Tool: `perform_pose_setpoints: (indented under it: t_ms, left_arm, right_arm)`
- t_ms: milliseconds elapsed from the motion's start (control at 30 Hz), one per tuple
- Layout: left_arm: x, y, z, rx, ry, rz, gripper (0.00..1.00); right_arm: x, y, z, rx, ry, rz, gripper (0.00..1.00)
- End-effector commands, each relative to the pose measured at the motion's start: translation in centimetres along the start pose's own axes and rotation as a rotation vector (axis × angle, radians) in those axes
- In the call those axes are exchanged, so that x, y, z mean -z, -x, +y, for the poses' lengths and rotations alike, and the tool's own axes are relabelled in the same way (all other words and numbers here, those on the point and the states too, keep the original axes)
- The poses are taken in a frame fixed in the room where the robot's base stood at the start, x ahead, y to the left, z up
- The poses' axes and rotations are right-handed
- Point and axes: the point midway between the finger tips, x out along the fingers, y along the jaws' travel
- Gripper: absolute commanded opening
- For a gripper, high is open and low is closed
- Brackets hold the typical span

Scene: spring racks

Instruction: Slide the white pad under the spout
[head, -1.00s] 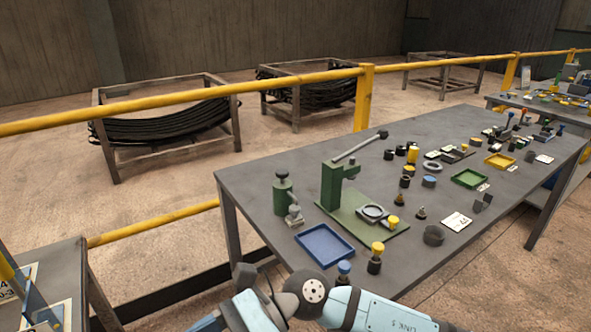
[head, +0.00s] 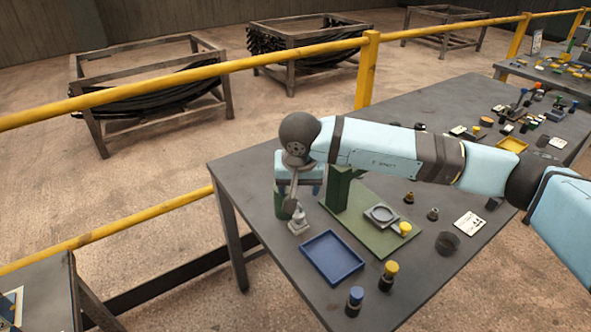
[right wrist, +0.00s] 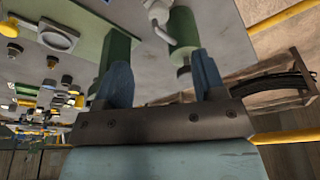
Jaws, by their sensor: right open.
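A small pale pad (head: 299,229) lies on the grey table in front of a green dispenser (head: 280,205), with a pale spout piece close above it in the head view. I cannot tell how exactly they line up. In the right wrist view the green dispenser (right wrist: 184,30) and its thin pale spout (right wrist: 160,28) show beyond the fingers; the pad is not clear there. My right gripper (head: 298,187) is over the dispenser, partly covering it. Its two blue fingers are apart and nothing is held between them (right wrist: 162,82). My left gripper is out of view.
A green press (head: 375,225) stands right of the dispenser, its post close to my right gripper. A blue tray (head: 333,257) lies in front. Blue-topped (head: 355,300) and yellow-topped (head: 388,275) pegs stand nearby. A yellow rail (head: 180,78) runs behind the table.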

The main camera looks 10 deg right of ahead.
Motion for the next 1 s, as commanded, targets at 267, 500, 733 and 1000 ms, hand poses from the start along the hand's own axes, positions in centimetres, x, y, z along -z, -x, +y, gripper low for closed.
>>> perform_pose_setpoints:
  t_ms: [267, 500, 733, 1000]
  left_arm:
    - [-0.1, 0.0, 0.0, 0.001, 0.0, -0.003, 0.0]
    - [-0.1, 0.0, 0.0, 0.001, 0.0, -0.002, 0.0]
    - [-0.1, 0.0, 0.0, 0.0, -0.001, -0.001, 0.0]
    - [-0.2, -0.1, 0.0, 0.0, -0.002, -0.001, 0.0]
  right_arm:
    - [0.3, 0.1, 0.2, -0.009, 0.004, 0.009, 0.64]
    - [0.2, -0.6, 0.2, -0.008, 0.004, 0.007, 0.64]
    - [0.2, -4.3, 0.2, -0.01, 0.002, 0.004, 0.64]
    - [0.2, -9.6, 0.2, -0.008, 0.003, 0.005, 0.64]
